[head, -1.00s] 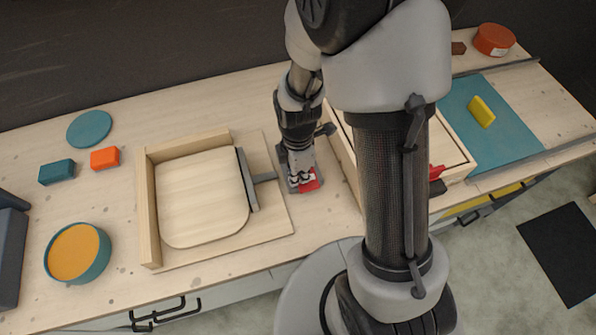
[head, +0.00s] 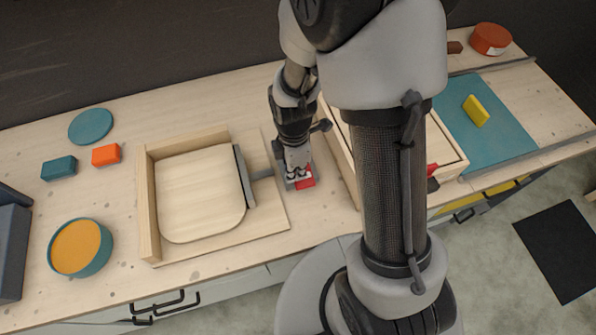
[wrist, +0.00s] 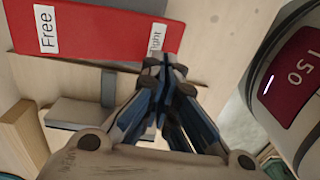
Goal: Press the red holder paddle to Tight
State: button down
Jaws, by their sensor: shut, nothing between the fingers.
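The red holder paddle (head: 306,182) lies on the bench just right of the seat holder, partly hidden by my gripper in the head view. In the wrist view the paddle (wrist: 95,35) is a red bar with a "Free" label at its left end and a "Tight" label at its right end. My gripper (wrist: 163,62) is shut and empty, its fingertips at the Tight end and partly covering that label. I cannot tell whether they touch it. A pale rounded seat panel (head: 198,195) lies in the wooden holder, with a grey clamp pad (head: 244,178) along its right edge.
Teal and orange blocks (head: 105,155), a teal disc (head: 91,126) and a round teal tub (head: 62,247) stand to the left. A wooden tray (head: 452,160) is close on the right, beside a teal mat (head: 490,130) with a yellow block (head: 476,110).

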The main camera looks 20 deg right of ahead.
jog(key=s+r+p, duration=0.3)
jog(key=r, duration=0.8)
jog(key=shift+r+p, duration=0.2)
jog(key=shift+p, duration=0.15)
jog(key=shift+s, duration=0.1)
